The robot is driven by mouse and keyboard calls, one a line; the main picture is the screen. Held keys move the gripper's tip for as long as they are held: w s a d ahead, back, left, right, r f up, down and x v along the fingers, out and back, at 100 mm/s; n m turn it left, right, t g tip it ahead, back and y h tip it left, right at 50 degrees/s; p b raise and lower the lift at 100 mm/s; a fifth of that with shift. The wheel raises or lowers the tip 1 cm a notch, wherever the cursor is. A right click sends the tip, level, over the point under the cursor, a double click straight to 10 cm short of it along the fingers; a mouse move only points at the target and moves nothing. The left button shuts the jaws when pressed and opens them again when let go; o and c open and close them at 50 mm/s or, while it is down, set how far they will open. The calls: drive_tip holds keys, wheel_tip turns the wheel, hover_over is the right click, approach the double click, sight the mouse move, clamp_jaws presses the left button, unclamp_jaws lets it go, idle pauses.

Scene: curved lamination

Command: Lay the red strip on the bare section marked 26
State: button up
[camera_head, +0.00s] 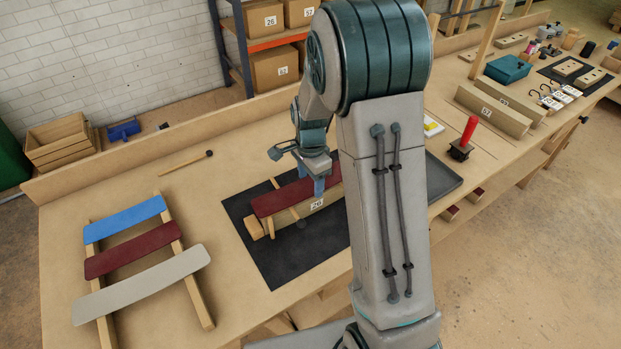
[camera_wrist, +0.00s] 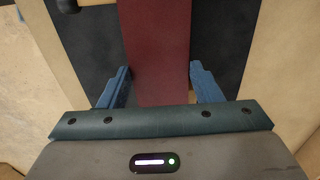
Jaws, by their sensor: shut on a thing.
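A dark red strip (camera_head: 270,202) is held in my gripper (camera_head: 312,183), over the wooden section marked 26 (camera_head: 318,203) on a black mat. In the wrist view the red strip (camera_wrist: 156,50) runs away between the two blue fingers (camera_wrist: 160,88). The strip covers most of the section's top; I cannot tell whether it touches it. A thin wooden stick with a dark end (camera_head: 300,223) shows on both sides of the strip. My arm hides the right end of the section.
At left, a wooden rack holds a blue strip (camera_head: 126,218), another dark red strip (camera_head: 133,250) and a grey strip (camera_head: 140,284). A dark-headed tool (camera_head: 187,163) lies behind it. A red-handled stamp (camera_head: 464,139) and a dark tray (camera_head: 444,180) stand right of my arm.

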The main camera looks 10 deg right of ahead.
sight(310, 185)
drive_tip(key=shift+f, duration=0.1)
idle(0.3)
drive_tip(key=o, duration=1.4)
wheel_tip(310, 185, up, 7)
drive_tip(key=p, duration=0.5)
